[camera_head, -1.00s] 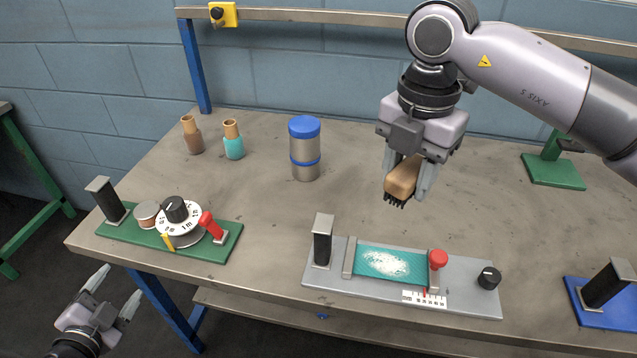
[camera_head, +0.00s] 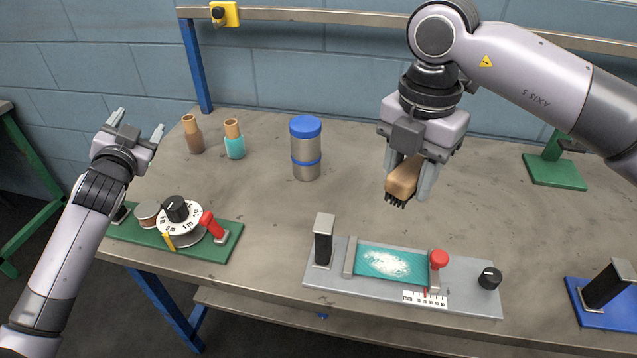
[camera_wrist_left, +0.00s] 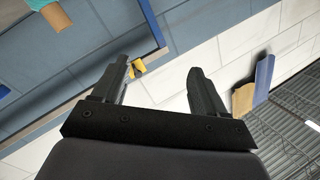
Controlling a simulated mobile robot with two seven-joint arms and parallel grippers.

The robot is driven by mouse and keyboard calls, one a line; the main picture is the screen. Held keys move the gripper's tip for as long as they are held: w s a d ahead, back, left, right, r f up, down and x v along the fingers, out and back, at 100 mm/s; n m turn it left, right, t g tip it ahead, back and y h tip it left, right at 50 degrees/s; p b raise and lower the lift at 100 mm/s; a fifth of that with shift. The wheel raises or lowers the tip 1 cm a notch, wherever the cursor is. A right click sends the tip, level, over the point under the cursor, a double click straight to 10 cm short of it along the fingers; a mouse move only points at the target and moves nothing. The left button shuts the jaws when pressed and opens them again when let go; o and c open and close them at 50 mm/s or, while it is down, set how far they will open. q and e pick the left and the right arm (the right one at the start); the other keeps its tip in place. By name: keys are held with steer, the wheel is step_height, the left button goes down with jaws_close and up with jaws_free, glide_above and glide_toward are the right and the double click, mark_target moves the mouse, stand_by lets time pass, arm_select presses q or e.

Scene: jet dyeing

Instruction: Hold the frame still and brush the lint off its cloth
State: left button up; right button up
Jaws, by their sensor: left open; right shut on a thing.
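The grey frame (camera_head: 328,282) lies near the front edge of the table, with a black post (camera_head: 322,243) at its left end. Teal cloth (camera_head: 412,268) is stretched across it, with white lint (camera_head: 388,263) over its middle. My right gripper (camera_head: 408,180) is shut on a brush (camera_head: 403,178) with a tan wooden body and dark bristles pointing down, above and behind the cloth and apart from it. My left gripper (camera_head: 137,128) is open and empty, raised at the table's left side, far from the frame; its fingers (camera_wrist_left: 160,88) also show spread in the left wrist view.
A green-based dial fixture (camera_head: 215,248) stands at the table's left front. A brown bottle (camera_head: 193,135), a teal bottle (camera_head: 234,140) and a blue-lidded canister (camera_head: 306,150) stand behind. A blue-based fixture (camera_head: 600,318) is at the right. The table between canister and frame is clear.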

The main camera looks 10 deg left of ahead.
arm_select(q)
steer(key=w+d+m+g+h, duration=0.25)
steer(key=d+h, duration=0.25)
steer(key=d, duration=1)
steer(key=w+d+m+g+h, duration=0.2)
steer(key=d+m+g+h, duration=0.2)
steer(key=d, duration=1.1)
steer(key=m+g+y, duration=0.4)
steer(key=m+g, duration=0.4)
steer(key=g, duration=0.2)
glide_above(318, 237)
steer(key=w, duration=0.3)
steer(key=shift+w+d+f, duration=0.1)
steer(key=shift+d, duration=0.2)
steer(key=shift+s+a+m, duration=0.25)
steer(key=shift+s, duration=0.05)
steer(key=shift+s+a+g, duration=0.15)
steer(key=shift+s+g, duration=0.1)
steer(key=shift+f, duration=0.1)
step_height(318, 237, down, 12)
steer(key=shift+r, duration=0.2)
